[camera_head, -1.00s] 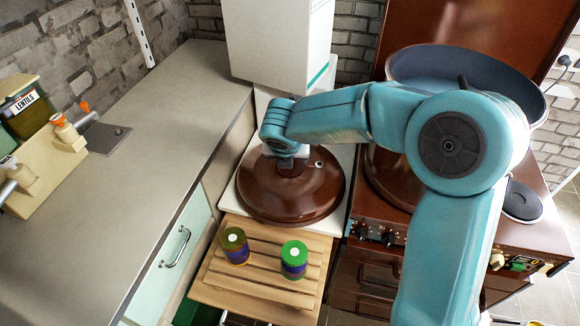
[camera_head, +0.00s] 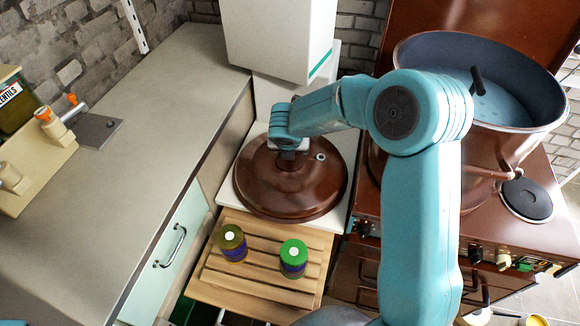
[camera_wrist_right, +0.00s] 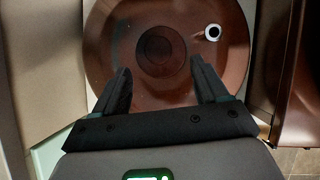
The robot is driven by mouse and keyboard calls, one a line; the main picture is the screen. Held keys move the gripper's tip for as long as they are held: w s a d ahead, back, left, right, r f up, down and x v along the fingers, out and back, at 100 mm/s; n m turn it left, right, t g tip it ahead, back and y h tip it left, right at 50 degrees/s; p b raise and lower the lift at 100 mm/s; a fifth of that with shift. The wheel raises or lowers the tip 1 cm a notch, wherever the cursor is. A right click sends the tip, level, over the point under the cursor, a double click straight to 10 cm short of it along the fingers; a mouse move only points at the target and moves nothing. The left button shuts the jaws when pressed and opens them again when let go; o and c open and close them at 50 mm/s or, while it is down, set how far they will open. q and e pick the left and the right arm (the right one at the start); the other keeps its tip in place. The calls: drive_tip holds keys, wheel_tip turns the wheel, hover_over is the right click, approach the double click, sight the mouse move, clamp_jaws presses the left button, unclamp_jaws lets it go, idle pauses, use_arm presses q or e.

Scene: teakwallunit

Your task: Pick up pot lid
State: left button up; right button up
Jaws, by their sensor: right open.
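The brown domed pot lid (camera_head: 262,185) lies on a white surface between the counter and the stove. My right gripper (camera_head: 289,158) is above the lid's middle, partly hidden by its own wrist. In the right wrist view, the lid (camera_wrist_right: 120,28) fills the upper middle, with its round dark knob (camera_wrist_right: 160,46) ahead of and between the fingertips. The right gripper (camera_wrist_right: 160,75) is open with both fingers apart and nothing held. I cannot tell whether the fingers touch the lid. My left gripper is not in view.
A large brown pot (camera_head: 500,145) with a blue-grey inside stands on the brown stove (camera_head: 420,212) at right. Two jars (camera_head: 232,243) (camera_head: 293,258) stand on a slatted wooden board (camera_head: 255,282) in front of the lid. A white box-shaped unit (camera_head: 280,40) hangs behind. The left counter (camera_head: 100,200) is mostly clear.

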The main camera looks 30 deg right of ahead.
sight(290, 164)
drive_tip(key=x, duration=0.6)
drive_tip(key=shift+w+d+f, duration=0.1)
drive_tip(key=shift+w+f, duration=0.05)
clamp_jaws()
